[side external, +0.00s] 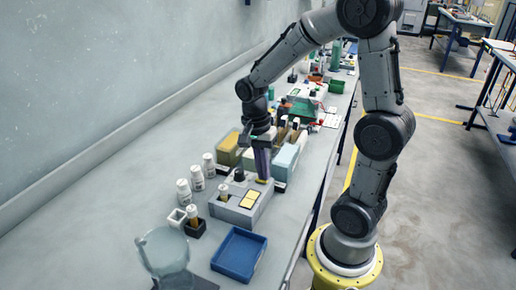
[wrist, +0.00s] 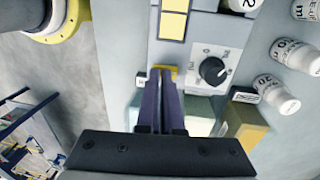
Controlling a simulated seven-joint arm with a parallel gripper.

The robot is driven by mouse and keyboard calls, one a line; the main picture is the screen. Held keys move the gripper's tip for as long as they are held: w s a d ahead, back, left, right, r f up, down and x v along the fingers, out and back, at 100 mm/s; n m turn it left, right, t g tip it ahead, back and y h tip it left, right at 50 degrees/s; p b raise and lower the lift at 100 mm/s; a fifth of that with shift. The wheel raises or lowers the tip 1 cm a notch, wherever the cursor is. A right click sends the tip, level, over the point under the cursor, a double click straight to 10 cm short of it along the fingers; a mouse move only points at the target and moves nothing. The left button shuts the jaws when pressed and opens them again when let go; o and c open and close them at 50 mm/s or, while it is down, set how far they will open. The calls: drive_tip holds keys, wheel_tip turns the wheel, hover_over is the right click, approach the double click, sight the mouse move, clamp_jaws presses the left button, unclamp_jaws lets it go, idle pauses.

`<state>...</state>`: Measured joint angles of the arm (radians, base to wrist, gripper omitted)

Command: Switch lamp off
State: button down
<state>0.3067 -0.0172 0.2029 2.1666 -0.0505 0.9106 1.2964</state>
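A grey control box (side external: 229,209) stands on the bench with two yellow panels (side external: 249,199) on its top; the panels also show in the wrist view (wrist: 173,24). A black round knob (wrist: 212,71) sits on a white marked dial plate on the box; it also shows in the side view (side external: 239,175). My gripper (wrist: 160,72) points down at the box, its two dark purple fingers close together beside the knob. A small yellow patch shows at the fingertips; whether it belongs to the box, and whether the tips touch it, I cannot tell.
White labelled bottles (side external: 196,178) stand along the wall side of the box. A blue tray (side external: 239,254) and a clear glass vessel (side external: 163,251) are nearer the camera. Yellow and pale blue bins (side external: 285,162) stand beyond the gripper. The wall-side bench strip is clear.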

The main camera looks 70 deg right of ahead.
wheel_tip(320, 180, up, 14)
drive_tip(key=w, duration=0.2)
drive_tip(key=shift+f, duration=0.1)
